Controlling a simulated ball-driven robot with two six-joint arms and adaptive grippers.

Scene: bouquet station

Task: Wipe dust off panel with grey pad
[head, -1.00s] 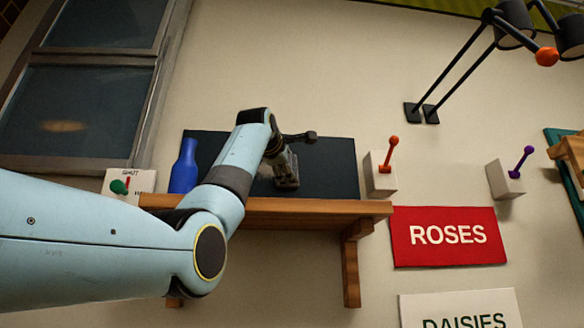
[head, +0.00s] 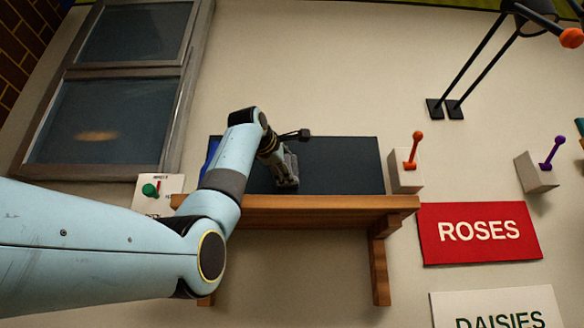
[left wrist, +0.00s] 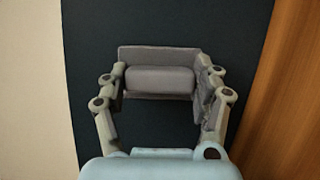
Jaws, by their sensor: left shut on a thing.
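The dark panel (head: 345,165) stands upright against the wall above a wooden shelf; its left part is behind my arm. My left gripper (head: 287,172) is in front of the panel's left-middle part. In the left wrist view, its two fingers (left wrist: 162,88) are shut on the sides of the grey pad (left wrist: 160,80), which faces the dark panel surface (left wrist: 90,110). The pad seems at or very near the panel; exact contact is hidden. I cannot make out dust on the visible panel now. My right gripper is not in view.
The wooden shelf (head: 330,203) runs below the panel. A blue bottle (head: 212,155) is mostly hidden behind my arm. A box with an orange lever (head: 407,178) is at the panel's right. A green-knob switch plate (head: 172,183) is at left; a red ROSES sign (head: 480,233) is lower right.

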